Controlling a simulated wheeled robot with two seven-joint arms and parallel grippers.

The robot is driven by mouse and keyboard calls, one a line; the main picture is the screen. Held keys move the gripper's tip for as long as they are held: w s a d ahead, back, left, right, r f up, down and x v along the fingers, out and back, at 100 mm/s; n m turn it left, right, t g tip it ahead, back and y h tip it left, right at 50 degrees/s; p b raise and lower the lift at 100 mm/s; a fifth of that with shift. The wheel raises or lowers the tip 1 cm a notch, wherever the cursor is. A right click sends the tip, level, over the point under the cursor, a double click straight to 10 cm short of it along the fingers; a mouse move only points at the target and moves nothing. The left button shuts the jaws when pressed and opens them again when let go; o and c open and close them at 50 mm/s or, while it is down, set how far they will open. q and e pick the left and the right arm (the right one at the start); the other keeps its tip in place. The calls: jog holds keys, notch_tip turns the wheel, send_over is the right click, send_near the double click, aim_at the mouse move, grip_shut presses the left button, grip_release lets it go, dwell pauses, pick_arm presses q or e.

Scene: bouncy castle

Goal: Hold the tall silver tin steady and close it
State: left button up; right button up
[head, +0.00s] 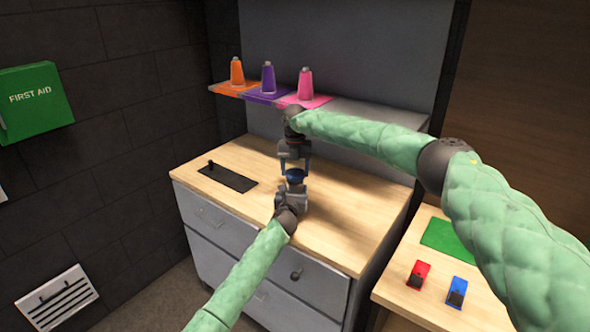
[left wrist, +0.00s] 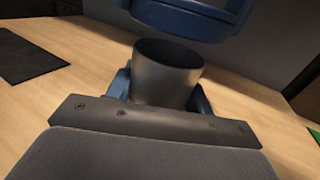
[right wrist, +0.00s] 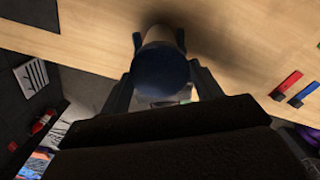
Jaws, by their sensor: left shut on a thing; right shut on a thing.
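The tall silver tin (left wrist: 168,72) stands upright in the left wrist view, its dark open mouth facing up. My left gripper (head: 293,188) is shut on it, with a blue finger at each side. A round blue lid (head: 295,174) is above the tin; it also shows at the top of the left wrist view (left wrist: 190,18) and in the right wrist view (right wrist: 162,68). My right gripper (head: 295,162) is shut on the lid from above. In the left wrist view a gap separates lid and rim, and the lid appears slightly off to the right.
The wooden counter (head: 240,160) holds a dark mat (head: 225,177) with a black knob at left. A lower table at right holds red (head: 418,273) and blue (head: 457,290) items.

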aim_at(294, 172)
jog(key=shift+f, duration=0.1)
jog(key=shift+f, duration=0.8)
jog(key=shift+f, duration=0.5)
dwell(0.4)
jog(key=m, duration=1.3)
jog(key=shift+a+f, duration=0.1)
jog(key=m, duration=0.5)
jog(key=shift+w+m, duration=0.1)
jog(key=shift+m, duration=0.3)
jog(key=m, duration=0.5)
